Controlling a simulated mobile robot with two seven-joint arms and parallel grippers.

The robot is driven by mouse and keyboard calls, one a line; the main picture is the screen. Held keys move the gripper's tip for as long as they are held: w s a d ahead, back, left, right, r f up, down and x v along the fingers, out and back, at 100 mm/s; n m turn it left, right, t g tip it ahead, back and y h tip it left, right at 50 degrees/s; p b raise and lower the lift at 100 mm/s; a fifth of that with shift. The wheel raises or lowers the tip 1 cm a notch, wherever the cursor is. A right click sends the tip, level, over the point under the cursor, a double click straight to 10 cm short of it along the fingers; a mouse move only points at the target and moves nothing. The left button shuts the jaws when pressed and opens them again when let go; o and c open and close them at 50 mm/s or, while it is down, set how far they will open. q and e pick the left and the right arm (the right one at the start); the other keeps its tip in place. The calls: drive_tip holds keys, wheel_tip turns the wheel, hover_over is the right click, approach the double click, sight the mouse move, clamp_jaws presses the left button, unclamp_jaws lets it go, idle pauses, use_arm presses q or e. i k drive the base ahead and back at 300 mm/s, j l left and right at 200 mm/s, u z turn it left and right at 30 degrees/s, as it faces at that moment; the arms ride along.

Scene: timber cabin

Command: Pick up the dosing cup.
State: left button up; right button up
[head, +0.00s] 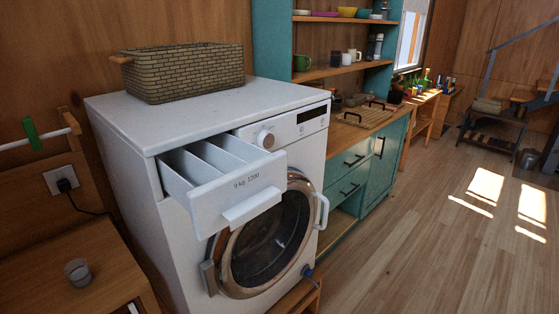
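The dosing cup looks to be the small, clear, greyish cup (78,272) in the head view. It stands upright on a low wooden table (108,252) at the lower left, left of the washing machine. Neither of my grippers shows in the head view, so their state is hidden.
A white washing machine (190,237) stands beside the table, its detergent drawer (237,203) pulled out and its round door shut. A wicker basket (185,72) sits on top. A plug and cable (64,185) hang behind the table. Open floor (430,250) lies right.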

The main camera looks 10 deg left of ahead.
sight(79, 274)
drive_tip(key=u, duration=1.7)
